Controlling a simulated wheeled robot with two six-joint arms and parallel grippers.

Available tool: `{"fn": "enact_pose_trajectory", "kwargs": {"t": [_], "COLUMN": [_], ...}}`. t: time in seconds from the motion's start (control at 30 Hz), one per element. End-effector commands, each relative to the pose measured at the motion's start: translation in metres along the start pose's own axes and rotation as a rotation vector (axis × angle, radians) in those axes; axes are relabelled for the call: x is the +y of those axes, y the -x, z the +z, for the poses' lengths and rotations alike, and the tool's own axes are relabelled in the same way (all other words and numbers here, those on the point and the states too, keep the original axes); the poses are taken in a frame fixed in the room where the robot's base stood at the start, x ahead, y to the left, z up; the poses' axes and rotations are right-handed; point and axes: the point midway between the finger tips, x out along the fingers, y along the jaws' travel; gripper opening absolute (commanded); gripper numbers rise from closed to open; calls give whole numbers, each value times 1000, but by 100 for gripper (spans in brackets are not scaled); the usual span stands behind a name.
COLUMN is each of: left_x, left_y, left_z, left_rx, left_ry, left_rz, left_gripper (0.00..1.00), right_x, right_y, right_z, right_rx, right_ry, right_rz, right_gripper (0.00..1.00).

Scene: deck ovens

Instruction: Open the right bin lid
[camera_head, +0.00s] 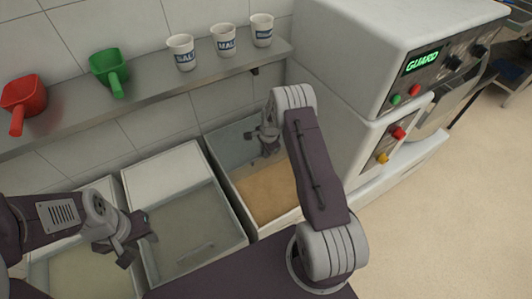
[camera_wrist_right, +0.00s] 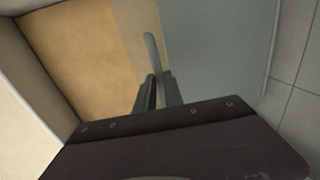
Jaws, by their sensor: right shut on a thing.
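The right bin (camera_head: 228,190) stands at the back wall, left of the white machine. Its translucent grey lid (camera_head: 232,147) lies over the back part, and tan flour-like contents (camera_head: 265,194) show uncovered in front. My right gripper (camera_head: 265,160) reaches down over the lid's front edge. In the right wrist view the gripper (camera_wrist_right: 158,92) is shut on the lid's thin curved handle (camera_wrist_right: 151,50), with the grey lid (camera_wrist_right: 215,50) to the right and bare tan contents (camera_wrist_right: 85,60) to the left. My left gripper (camera_head: 138,243) is open and empty above the left-hand bins.
The middle bin (camera_head: 180,215) has its grey lid over the front, with a handle (camera_head: 196,255). Another bin (camera_head: 80,275) lies further left. A shelf (camera_head: 150,95) above holds scoops and white cups. The machine (camera_head: 375,60) closes off the right side.

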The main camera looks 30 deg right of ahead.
Motion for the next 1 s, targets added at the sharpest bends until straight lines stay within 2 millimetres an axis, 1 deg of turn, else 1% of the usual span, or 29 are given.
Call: {"fn": "enact_pose_trajectory", "kwargs": {"t": [0.3,0.33,0.37,0.4,0.67,0.73,0.83,1.0], "left_x": [0,0,0,0,0,0,0,0], "left_y": [0,0,0,0,0,0,1,2], "left_z": [0,0,0,0,0,0,0,0], "left_rx": [0,0,0,0,0,0,0,0], "left_ry": [0,0,0,0,0,0,0,0], "left_rz": [0,0,0,0,0,0,0,0], "left_gripper": [36,36,36,36,36,36,36,36], "right_x": [0,0,0,0,0,-1,-2,-2], "right_y": [-1,0,0,0,0,3,18,57], "right_z": [0,0,0,0,0,0,0,0], "right_rx": [-1,-1,-1,-1,0,0,1,1], "right_ry": [0,0,0,0,0,0,0,0], "right_rz": [1,1,1,1,0,-1,-3,-4], "right_gripper": [0,15,24,34,34,34,34,34]}}
